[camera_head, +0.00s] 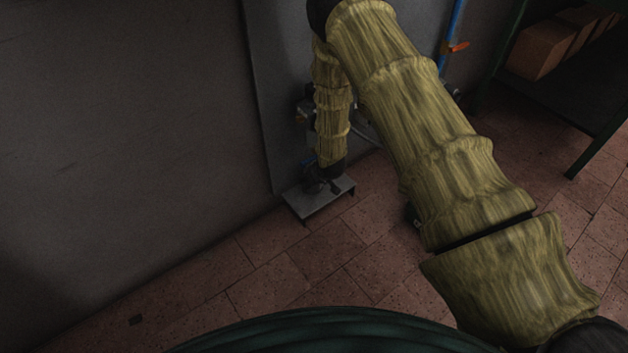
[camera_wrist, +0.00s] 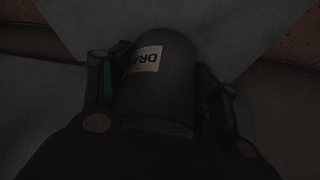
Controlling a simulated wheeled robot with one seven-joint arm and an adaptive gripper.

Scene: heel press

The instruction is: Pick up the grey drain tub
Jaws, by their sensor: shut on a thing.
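The grey drain tub (camera_wrist: 158,98) fills the middle of the wrist view. It is a dark, rounded tub with a pale label on which "DRA" can be read. My gripper (camera_wrist: 162,82) is shut on it, with a green-padded finger on each side of the tub. In the head view my gripper (camera_head: 322,183) is small and dark at the end of the sleeved arm, over a low grey metal stand (camera_head: 318,204). The tub cannot be made out clearly there, and I cannot tell whether it touches the stand.
A grey wall panel (camera_head: 275,110) stands close behind the stand. A blue pipe with an orange handle (camera_head: 457,46) runs up the wall. A dark green shelf with brown boxes (camera_head: 548,48) is at the upper right.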

